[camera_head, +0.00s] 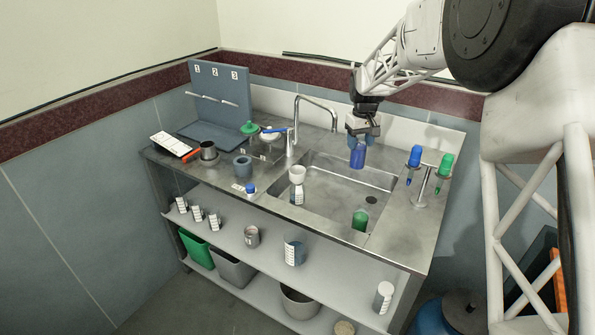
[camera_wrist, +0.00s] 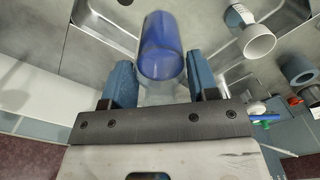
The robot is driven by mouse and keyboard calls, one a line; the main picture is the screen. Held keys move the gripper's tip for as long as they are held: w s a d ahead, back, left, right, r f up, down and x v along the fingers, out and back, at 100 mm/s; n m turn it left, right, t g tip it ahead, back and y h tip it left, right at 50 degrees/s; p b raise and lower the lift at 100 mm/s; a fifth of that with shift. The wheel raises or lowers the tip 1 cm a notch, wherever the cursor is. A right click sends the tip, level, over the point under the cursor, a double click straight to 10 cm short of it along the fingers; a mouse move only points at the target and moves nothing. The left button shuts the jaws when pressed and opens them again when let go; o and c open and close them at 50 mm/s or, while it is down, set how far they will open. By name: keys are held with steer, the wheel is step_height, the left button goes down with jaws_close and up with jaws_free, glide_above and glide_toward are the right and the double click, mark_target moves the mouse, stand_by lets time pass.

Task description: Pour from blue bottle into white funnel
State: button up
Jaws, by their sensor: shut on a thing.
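The blue bottle (camera_head: 358,157) is in my gripper (camera_head: 357,141), held up above the back of the sink. In the wrist view the bottle (camera_wrist: 160,48) stands out between the two blue fingers of my gripper (camera_wrist: 160,82), which are shut on it. The white funnel (camera_head: 297,173) sits on top of a white labelled container (camera_head: 297,194) at the left side of the sink. In the head view the bottle is to the right of the funnel and apart from it. The funnel also shows in the wrist view (camera_wrist: 258,40), at the upper right.
A green bottle (camera_head: 360,220) stands at the sink's front. A stand with blue and green items (camera_head: 424,184) is at the right. A grey ring holder (camera_head: 242,167) is left.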

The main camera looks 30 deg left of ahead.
steer(key=shift+w+d+r, duration=0.35)
steer(key=shift+w+r, duration=0.05)
steer(key=shift+w, duration=0.25)
steer(key=shift+w+r+m, duration=0.15)
steer(key=shift+r+m, duration=0.05)
steer(key=shift+m, duration=0.1)
steer(key=shift+w+a+r+m, duration=0.25)
steer(key=shift+a+r, duration=0.2)
steer(key=shift+w+a+r+m, duration=0.2)
steer(key=shift+a+r+m, duration=0.05)
steer(key=shift+a+r, duration=0.2)
steer(key=w+a+r+m, duration=0.1)
steer(key=a+r+m, duration=0.9)
steer(key=a+r, duration=0.75)
steer(key=s+a+f, duration=0.1)
steer(key=s+a, duration=0.4)
steer(key=s+a+f+m, duration=0.1)
steer(key=f+m, duration=0.4)
steer(key=f, duration=0.8)
steer(key=s+a+f+m, duration=0.2)
steer(key=f+m, duration=0.3)
steer(key=f, duration=0.8)
steer(key=shift+s+m, duration=0.4)
steer(key=shift+s, duration=0.05)
